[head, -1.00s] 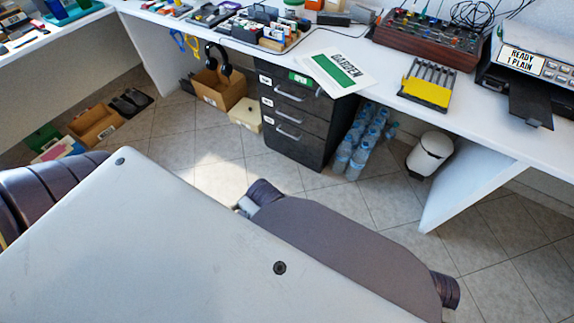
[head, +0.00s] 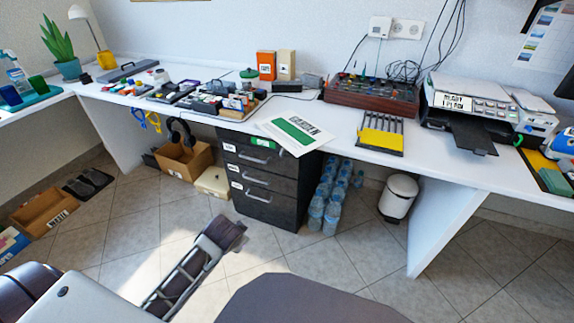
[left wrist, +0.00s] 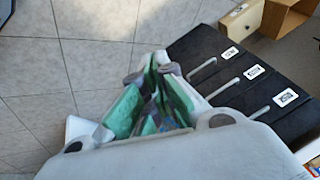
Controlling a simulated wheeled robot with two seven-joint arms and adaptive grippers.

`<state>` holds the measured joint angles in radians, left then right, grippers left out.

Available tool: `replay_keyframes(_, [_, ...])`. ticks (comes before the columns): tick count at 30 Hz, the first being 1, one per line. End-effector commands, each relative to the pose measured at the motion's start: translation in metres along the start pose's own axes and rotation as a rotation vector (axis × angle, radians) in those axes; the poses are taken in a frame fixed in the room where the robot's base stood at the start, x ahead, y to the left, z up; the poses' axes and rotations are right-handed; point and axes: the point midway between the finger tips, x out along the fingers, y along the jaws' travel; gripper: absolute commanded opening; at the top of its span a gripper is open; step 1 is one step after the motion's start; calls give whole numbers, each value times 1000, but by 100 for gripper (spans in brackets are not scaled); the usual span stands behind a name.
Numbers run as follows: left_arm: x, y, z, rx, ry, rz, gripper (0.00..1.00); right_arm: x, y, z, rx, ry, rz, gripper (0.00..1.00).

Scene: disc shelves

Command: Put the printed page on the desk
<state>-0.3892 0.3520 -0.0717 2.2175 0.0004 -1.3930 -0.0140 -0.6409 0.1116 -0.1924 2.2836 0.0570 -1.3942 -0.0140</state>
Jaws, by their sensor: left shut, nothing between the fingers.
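The printed page (head: 296,133) is white with a green band and the word GARDEN. In the head view it lies on the white desk (head: 344,132), and its near corner appears to hang past the front edge above the drawer unit. My left gripper (left wrist: 152,66) shows in the left wrist view with its green-padded fingers closed together and no page seen between them. It is over the floor side of the dark drawer unit, apart from the page. In the head view I cannot make out its fingertips. My right gripper is not in view.
The drawer unit (head: 262,185) stands under the desk, with water bottles (head: 328,195) and a white bin (head: 398,197) to its right. A pen tray (head: 381,134), red-brown mixer (head: 370,95) and printer (head: 470,105) stand right of the page. Bare desk lies between page and pen tray.

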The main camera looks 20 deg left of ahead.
Motion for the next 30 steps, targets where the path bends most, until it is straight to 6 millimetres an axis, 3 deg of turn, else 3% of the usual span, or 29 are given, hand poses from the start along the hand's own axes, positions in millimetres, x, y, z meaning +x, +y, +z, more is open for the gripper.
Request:
replay_keyframes(6, [12,-97,-27,38,87,-240,0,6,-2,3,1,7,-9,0])
replay_keyframes(15, [-7,-201,-83,137,305,-529,0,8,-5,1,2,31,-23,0])
replay_keyframes(22, [-33,-246,-123,250,475,-686,0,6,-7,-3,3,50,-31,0])
replay_keyframes(30, [-62,-267,-160,414,657,-806,0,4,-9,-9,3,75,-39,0])
